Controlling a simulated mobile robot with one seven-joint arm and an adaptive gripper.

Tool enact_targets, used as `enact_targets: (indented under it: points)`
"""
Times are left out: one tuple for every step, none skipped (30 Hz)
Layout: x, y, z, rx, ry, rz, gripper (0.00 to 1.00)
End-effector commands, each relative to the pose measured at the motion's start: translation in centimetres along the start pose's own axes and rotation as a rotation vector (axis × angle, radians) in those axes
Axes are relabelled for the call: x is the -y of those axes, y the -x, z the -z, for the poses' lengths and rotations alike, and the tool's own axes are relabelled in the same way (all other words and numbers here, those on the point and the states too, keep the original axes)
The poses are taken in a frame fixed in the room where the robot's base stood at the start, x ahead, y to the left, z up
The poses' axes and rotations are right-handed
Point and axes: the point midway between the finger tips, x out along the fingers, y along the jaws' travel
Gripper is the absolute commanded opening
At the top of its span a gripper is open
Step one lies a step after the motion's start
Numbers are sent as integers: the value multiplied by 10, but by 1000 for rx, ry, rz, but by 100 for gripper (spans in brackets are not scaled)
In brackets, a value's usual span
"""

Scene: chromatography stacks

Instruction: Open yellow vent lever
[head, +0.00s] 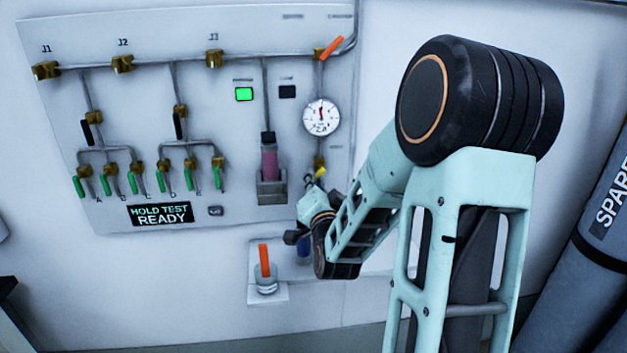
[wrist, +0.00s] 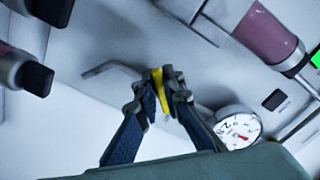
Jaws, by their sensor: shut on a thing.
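The yellow vent lever (head: 321,172) is on the right side of the wall panel, below the round pressure gauge (head: 321,116). In the wrist view the yellow lever (wrist: 160,90) lies between the two fingertips of my gripper (wrist: 162,82). My gripper is shut on the lever. In the head view my gripper is mostly hidden by my own wrist and arm, beside the lever. The gauge also shows in the wrist view (wrist: 236,127), right of my fingers. The brass valve body (head: 320,160) sits just above the lever in the head view.
An orange lever (head: 330,47) is above the gauge. A purple-filled cylinder (head: 269,160) stands left of the yellow lever. A separate orange handle (head: 264,260) stands on a small base below. Several green levers (head: 161,181) are at left. A display (head: 160,214) reads "HOLD TEST READY".

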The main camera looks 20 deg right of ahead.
Motion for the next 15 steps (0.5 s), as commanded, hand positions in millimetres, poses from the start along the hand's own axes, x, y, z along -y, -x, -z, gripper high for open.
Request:
enact_targets:
  points:
    - [0,0,0,-1,5,1,0]
    - [0,0,0,-1,10,1,0]
    - [-1,0,-1,-1,18,1,0]
    - [-2,0,-1,-1,25,1,0]
    - [-2,0,-1,-1,34,1,0]
    - [-3,0,-1,-2,48,2,0]
    - [-3,0,-2,-3,62,2,0]
    - [-4,0,-2,-3,78,3,0]
    - [-5,0,-2,-2,100,2,0]
    - [-5,0,-2,-3,119,3,0]
    - [-6,0,-2,-4,139,4,0]
    - [-8,0,-2,-4,168,3,0]
    - [-8,0,-3,-4,192,4,0]
    - [-9,0,-2,-5,216,4,0]
    - [-10,0,-3,-5,249,4,0]
